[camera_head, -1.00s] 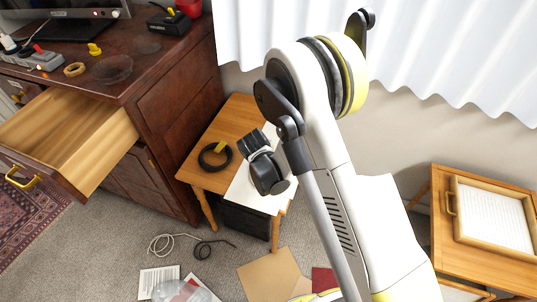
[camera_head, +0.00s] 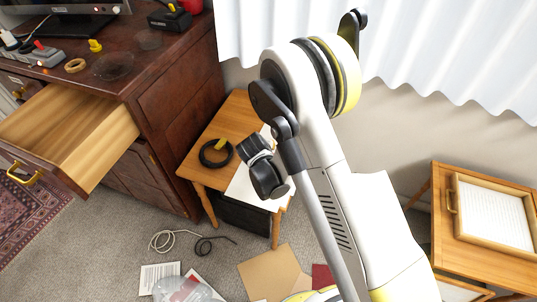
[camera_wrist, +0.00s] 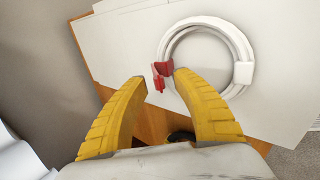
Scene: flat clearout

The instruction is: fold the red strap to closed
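The red strap (camera_wrist: 159,70) is wrapped around the left side of a white cable coil (camera_wrist: 240,73), with a short red end sticking out below it. The coil lies on white sheets over a wooden surface in the wrist view. My gripper (camera_wrist: 161,78) has two yellow fingers spread apart, with a gap between their tips. The strap shows just ahead of that gap, and I cannot tell whether either finger touches it. In the head view my arm hides the coil and strap, and the fingers cannot be made out.
A black ring with a yellow tag (camera_head: 204,160) lies on the small wooden table (camera_head: 238,115), beside white sheets (camera_head: 243,188). A dark cabinet (camera_head: 178,115) with an open drawer (camera_head: 85,150) stands left. A cable, papers and cardboard lie on the floor. A framed panel lies right.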

